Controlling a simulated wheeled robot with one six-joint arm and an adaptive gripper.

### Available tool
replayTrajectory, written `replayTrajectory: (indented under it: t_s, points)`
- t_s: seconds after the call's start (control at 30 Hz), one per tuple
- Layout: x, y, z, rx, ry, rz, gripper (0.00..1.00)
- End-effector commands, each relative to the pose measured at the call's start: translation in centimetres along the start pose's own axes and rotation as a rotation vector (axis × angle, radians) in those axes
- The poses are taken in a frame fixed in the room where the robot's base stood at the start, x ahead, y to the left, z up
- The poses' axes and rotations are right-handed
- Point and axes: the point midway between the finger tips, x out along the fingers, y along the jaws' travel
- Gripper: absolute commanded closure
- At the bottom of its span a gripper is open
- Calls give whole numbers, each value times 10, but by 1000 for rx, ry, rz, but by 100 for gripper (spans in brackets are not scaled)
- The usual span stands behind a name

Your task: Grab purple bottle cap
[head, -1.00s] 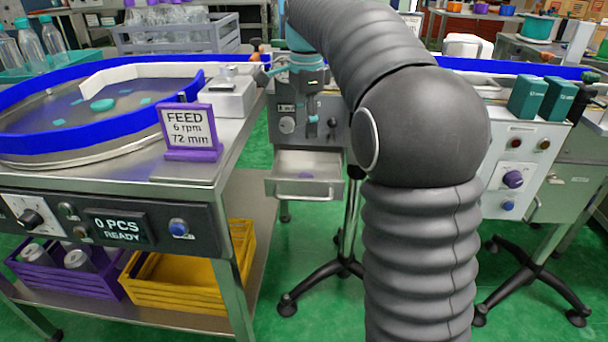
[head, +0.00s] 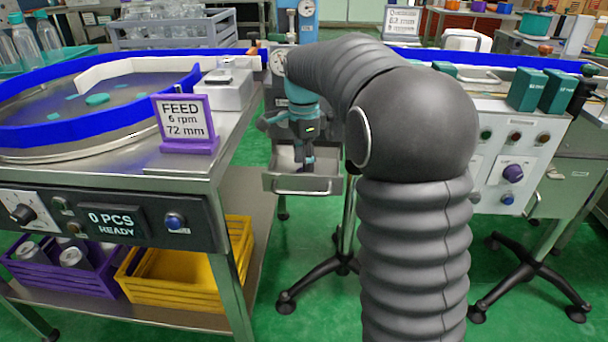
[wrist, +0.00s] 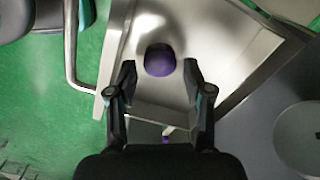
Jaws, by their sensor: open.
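The purple bottle cap (wrist: 160,60) lies on the bare metal floor of the open drawer. In the head view my gripper hides it. My gripper (wrist: 160,78) is open, with one finger on each side in the wrist view and the cap just ahead of the gap between the fingertips. I cannot tell the height left between them. In the head view my gripper (head: 306,162) points down into the drawer (head: 300,184), and nothing is held.
The drawer's front wall and handle (wrist: 72,60) are close on the left in the wrist view. A small purple bit (wrist: 168,132) shows between the fingers. In the head view the feeder table (head: 180,165) with a purple FEED sign (head: 186,125) stands left of the drawer.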

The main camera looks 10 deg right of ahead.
Motion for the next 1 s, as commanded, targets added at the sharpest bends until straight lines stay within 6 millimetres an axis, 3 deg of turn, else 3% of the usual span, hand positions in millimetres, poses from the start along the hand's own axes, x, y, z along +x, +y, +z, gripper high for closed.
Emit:
replayTrajectory:
  t_s: [0.17, 0.43, 0.5, 0.57, 1.0]
  points:
    - [18, 0, 0, 0, 0, 1, 49]
    - [20, 0, 0, 0, 0, -1, 49]
    - [20, 0, 0, 0, 0, 0, 65]
    - [20, 0, 0, 0, 0, 0, 73]
    - [16, 0, 0, 0, 0, -1, 73]
